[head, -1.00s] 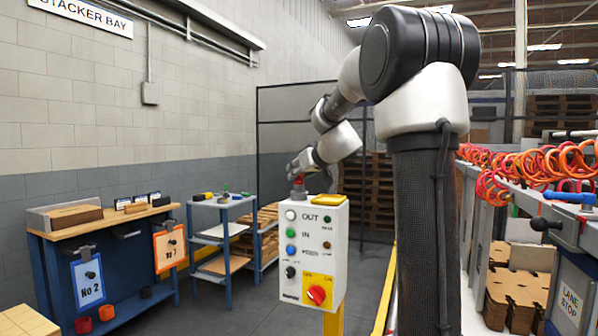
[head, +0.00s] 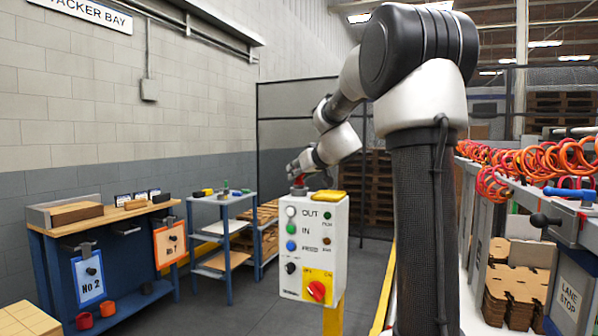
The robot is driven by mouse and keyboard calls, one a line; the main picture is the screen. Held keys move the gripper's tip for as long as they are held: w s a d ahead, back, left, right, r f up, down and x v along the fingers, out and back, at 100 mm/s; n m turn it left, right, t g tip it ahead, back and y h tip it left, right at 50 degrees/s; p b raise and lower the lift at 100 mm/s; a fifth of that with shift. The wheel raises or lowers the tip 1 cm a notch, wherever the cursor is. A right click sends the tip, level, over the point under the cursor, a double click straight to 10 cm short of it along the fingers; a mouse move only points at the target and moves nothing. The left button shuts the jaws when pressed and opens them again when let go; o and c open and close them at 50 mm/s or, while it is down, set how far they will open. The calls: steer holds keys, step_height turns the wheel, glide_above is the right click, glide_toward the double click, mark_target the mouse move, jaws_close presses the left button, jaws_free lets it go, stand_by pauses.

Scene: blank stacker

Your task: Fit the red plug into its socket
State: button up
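The white control box (head: 314,245) stands on a yellow post in the middle of the head view. A small red piece, which looks like the red plug (head: 299,182), is above the left part of its top. A dark grey round piece (head: 299,191), possibly the socket, is directly under it. The two look in line, but I cannot tell how deep the plug sits. My gripper (head: 297,174) is at the red plug from above. Its fingers are too small and dark to show whether they are closed on it.
A yellow piece (head: 329,196) lies on the box top, right of the plug. A blue workbench (head: 50,240) and a shelf cart (head: 222,204) stand to the left. Orange coiled hoses (head: 540,157) hang over the machine at right. Grey floor is clear between cart and box.

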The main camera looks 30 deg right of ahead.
steer(key=shift+f, duration=0.5)
steer(key=o, duration=1.1)
steer(key=shift+s, duration=0.1)
